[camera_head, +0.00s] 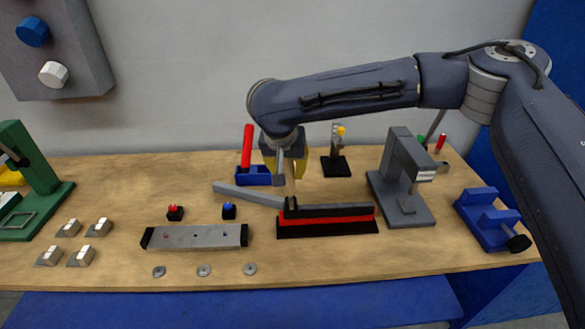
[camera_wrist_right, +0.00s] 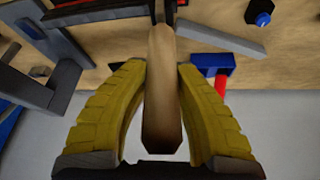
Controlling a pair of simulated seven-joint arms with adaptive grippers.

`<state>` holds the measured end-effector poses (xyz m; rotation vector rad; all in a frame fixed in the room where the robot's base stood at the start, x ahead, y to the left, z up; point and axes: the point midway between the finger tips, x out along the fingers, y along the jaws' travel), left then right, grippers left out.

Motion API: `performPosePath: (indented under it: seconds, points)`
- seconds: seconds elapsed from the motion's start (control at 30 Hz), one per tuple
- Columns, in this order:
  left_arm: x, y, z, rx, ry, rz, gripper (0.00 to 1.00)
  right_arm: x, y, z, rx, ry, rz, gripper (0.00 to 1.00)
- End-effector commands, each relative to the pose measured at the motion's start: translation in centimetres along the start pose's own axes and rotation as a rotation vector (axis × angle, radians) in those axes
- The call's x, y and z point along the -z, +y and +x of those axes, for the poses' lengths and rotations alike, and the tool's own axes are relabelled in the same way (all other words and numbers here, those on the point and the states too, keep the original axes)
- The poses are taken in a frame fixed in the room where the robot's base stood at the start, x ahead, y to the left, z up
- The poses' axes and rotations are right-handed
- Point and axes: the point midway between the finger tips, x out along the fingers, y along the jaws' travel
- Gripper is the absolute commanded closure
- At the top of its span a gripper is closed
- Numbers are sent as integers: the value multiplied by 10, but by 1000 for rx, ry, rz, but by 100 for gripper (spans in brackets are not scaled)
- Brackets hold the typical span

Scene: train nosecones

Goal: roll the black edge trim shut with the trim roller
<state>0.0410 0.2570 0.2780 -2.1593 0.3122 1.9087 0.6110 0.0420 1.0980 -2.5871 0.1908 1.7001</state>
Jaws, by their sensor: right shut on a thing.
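My right gripper (camera_head: 287,172) has yellow fingers and is shut on the light wooden handle of the trim roller (camera_head: 290,186). In the right wrist view the handle (camera_wrist_right: 161,95) lies between both fingers (camera_wrist_right: 160,68). The roller's dark head is low, at the left end of the black edge trim (camera_head: 340,210). I cannot tell whether it touches the trim. The trim runs along the top of a red strip (camera_head: 330,220) on a black base (camera_head: 328,230). My left gripper is not in view.
A grey bar (camera_head: 240,193) lies left of the trim. Behind it is a blue holder (camera_head: 254,178) with a red-handled tool (camera_head: 247,146). A grey press (camera_head: 405,180) and a blue vise (camera_head: 490,222) stand to the right. A metal bar (camera_head: 190,237) lies front left.

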Motion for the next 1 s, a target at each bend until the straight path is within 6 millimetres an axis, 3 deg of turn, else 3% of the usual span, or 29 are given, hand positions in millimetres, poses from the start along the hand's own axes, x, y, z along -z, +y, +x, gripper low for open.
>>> performPosePath:
  seconds: [0.33,1.0]
  points:
    - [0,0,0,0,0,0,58,0,0,-2,1,0,0,100]
    - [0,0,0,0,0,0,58,17,1,-38,0,3,1,100]
